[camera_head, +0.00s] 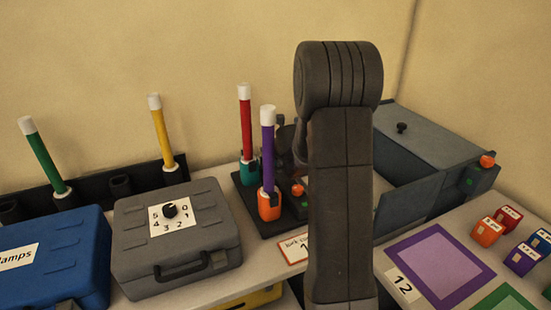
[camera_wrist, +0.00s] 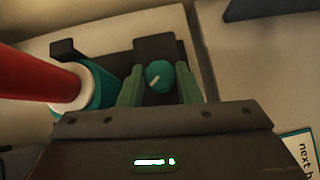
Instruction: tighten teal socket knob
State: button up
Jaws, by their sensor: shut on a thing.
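The teal knob (camera_wrist: 159,74) with a pale pointer line shows in the wrist view, on a dark base beside the teal socket (camera_wrist: 97,88). The red rod (camera_wrist: 35,77) with a white collar stands in that socket. In the head view, the teal socket (camera_head: 248,172) holds the red rod (camera_head: 246,125) upright. My gripper (camera_wrist: 159,88) is shut on the teal knob, one greenish finger on each side. In the head view my arm covers much of this area, and I cannot make out the teal knob there.
A purple rod (camera_head: 268,150) in an orange socket (camera_head: 269,206) stands close by, with an orange knob (camera_head: 298,190). A grey case (camera_head: 135,245) and blue case (camera_head: 60,280) are left. A grey box (camera_head: 430,140) and purple mat (camera_head: 412,237) are right.

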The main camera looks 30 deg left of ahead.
jog(key=shift+m, duration=0.3)
jog(key=o, duration=1)
jog(key=shift+c, duration=0.2)
jog(key=p+v, duration=0.2)
jog(key=v, duration=0.4)
jog(key=shift+s+r, duration=0.2)
jog(key=shift+r, duration=0.15)
jog(key=shift+s+d+r, duration=0.15)
jog(key=shift+s+d, duration=0.1)
jog(key=shift+d, duration=0.05)
